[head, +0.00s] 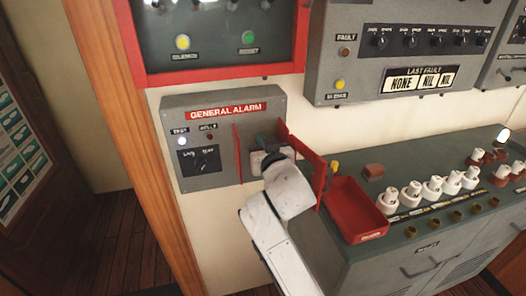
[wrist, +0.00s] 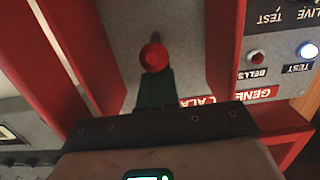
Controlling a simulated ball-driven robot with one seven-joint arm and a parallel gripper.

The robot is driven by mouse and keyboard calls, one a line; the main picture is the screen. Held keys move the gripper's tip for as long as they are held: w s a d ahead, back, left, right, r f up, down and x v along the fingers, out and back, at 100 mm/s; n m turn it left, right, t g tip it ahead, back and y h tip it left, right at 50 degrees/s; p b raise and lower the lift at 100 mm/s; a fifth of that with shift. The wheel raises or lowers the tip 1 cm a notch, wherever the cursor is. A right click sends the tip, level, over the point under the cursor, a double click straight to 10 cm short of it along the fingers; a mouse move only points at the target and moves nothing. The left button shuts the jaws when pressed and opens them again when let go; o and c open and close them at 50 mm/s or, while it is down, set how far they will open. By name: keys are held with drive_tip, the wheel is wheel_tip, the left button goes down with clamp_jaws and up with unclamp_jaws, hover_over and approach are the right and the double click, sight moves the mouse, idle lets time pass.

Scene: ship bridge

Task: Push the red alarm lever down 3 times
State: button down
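The red alarm lever's round red knob (wrist: 154,56) shows in the wrist view, between two red guard plates, against the grey face of the GENERAL ALARM box (head: 222,108). My gripper's dark green fingers (wrist: 155,84) are together, their tips right at the knob's edge in the picture. I cannot tell whether they touch it. In the head view my gripper (head: 266,146) reaches in between the guard plates, and my wrist and arm hide the lever.
The left guard plate (head: 238,153) and right guard plate (head: 306,158) stand out on both sides of my gripper. A red tray (head: 356,210) lies on the console to the right, with white knobs (head: 411,194) beyond. A panel (head: 398,50) hangs above.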

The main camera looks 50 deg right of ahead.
drive_tip(key=shift+f+b, duration=0.6)
drive_tip(key=shift+f, duration=0.3)
drive_tip(key=shift+r, duration=0.1)
drive_tip(key=shift+r+p, duration=1.85)
drive_tip(key=shift+r, duration=0.25)
drive_tip(key=v, duration=0.9)
drive_tip(key=shift+p, duration=0.4)
